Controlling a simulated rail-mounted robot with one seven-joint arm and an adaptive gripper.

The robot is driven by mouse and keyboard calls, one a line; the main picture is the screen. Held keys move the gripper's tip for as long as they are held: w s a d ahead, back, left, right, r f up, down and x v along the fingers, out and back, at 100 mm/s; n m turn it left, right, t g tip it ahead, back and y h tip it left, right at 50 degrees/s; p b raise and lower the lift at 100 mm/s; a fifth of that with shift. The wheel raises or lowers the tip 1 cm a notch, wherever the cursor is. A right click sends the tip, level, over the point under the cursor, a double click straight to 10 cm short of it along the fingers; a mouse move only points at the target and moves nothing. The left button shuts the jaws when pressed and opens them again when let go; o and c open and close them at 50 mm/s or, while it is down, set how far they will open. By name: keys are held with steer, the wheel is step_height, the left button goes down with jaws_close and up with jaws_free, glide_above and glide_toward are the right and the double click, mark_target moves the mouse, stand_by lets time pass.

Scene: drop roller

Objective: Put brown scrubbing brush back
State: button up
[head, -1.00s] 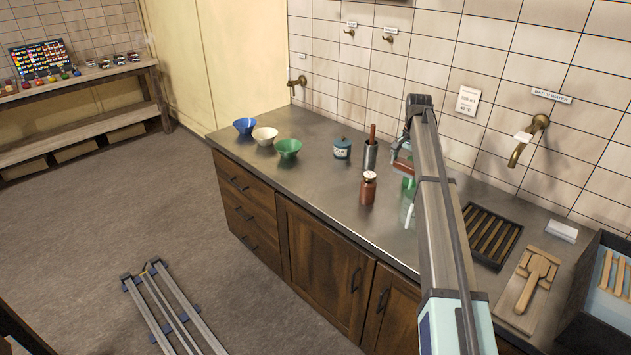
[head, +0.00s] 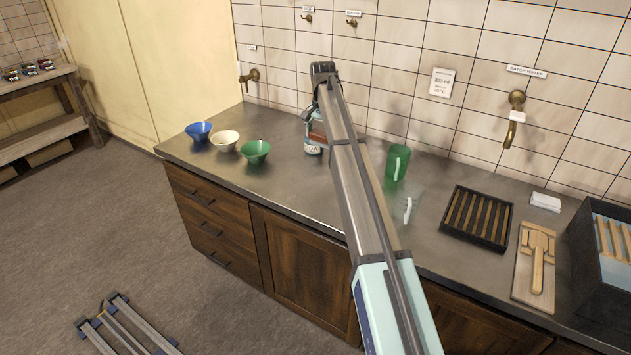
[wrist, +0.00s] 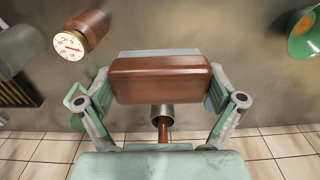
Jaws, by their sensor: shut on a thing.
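The brown scrubbing brush (wrist: 160,80) is a brown block with a pale grey layer along one edge. My gripper (wrist: 160,92) is shut on it, one finger at each end, in the wrist view. I cannot tell how high the brush is above the counter.
A brown jar (wrist: 87,30) with a dial-like top is near the brush. A green mug (head: 397,162), slatted rack (head: 449,222) and wooden board (head: 521,285) are right. The tiled wall is behind.

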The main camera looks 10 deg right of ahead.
mark_target(322, 186)
step_height(322, 186, down, 18)
steer(key=p, duration=0.4)
steer(key=shift+p, duration=0.35)
steer(key=shift+f, duration=0.15)
steer(key=o, duration=0.7)
step_height(322, 186, up, 12)
steer(key=b, duration=0.4)
steer(key=shift+r, duration=0.2)
